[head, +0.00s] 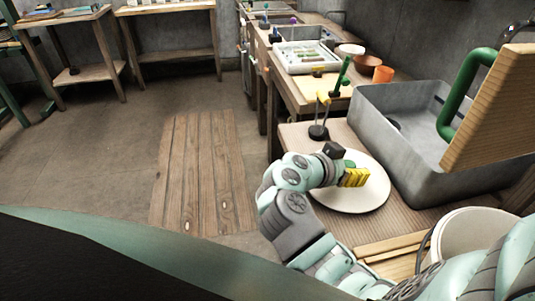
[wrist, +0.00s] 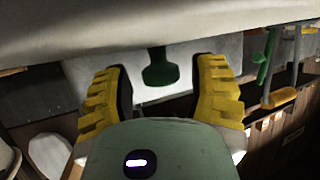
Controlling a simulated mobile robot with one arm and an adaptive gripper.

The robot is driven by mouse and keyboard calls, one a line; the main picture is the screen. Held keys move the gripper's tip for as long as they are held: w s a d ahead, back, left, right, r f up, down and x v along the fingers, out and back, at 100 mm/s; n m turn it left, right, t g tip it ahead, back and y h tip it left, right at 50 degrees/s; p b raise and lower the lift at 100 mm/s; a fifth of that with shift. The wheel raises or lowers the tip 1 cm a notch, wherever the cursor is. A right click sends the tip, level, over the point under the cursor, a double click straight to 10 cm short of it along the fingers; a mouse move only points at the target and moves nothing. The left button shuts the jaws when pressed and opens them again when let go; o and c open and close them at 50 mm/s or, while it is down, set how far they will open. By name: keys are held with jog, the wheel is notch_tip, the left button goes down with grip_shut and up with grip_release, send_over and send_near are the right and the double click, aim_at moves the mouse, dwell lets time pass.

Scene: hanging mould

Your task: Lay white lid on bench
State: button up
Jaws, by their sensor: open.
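The white lid (head: 345,200) is a large round disc lying about level at the front of the wooden bench (head: 425,212). It appears to rest on the bench top, though its contact underneath is hidden. In the wrist view the lid (wrist: 110,28) fills the top edge, with its green knob (wrist: 160,70) sticking out from it. My gripper (head: 355,177) is over the lid, its yellow fingers beside the knob. In the wrist view the fingers (wrist: 162,88) stand apart on both sides of the knob, with visible gaps, so nothing is gripped.
A grey sink basin (head: 400,105) stands right of the lid. A small stand (head: 318,132) with a dark base is just behind the lid. A wooden board with a green handle (head: 468,85) rises at right, near a white bucket (head: 470,232). Floor at left is open.

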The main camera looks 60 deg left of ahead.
jog(key=v, duration=1.1)
jog(key=shift+s, duration=0.4)
jog(key=shift+a+r, duration=0.1)
